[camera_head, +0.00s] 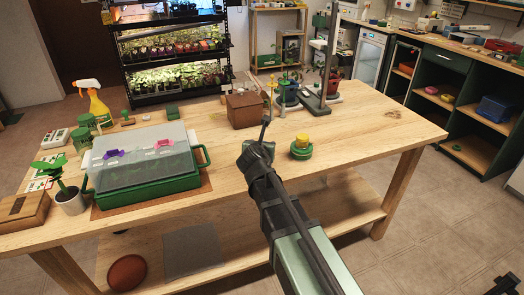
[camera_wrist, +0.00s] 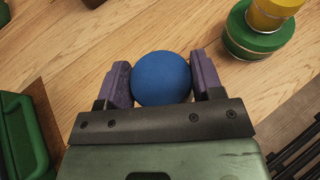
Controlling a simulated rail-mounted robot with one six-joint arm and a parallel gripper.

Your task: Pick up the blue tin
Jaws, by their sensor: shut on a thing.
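A yellow tin (camera_wrist: 273,12) stands on a green tin (camera_wrist: 250,38) to the right of my gripper. In the head view this stack is the yellow tin (camera_head: 302,139) on the green tin (camera_head: 301,152).
A green crate with a clear lid (camera_head: 140,160) stands left on the table, also at the wrist view's left edge (camera_wrist: 20,135). A brown box (camera_head: 243,110) and potted plants (camera_head: 289,92) stand behind my gripper. The table's right part is clear.

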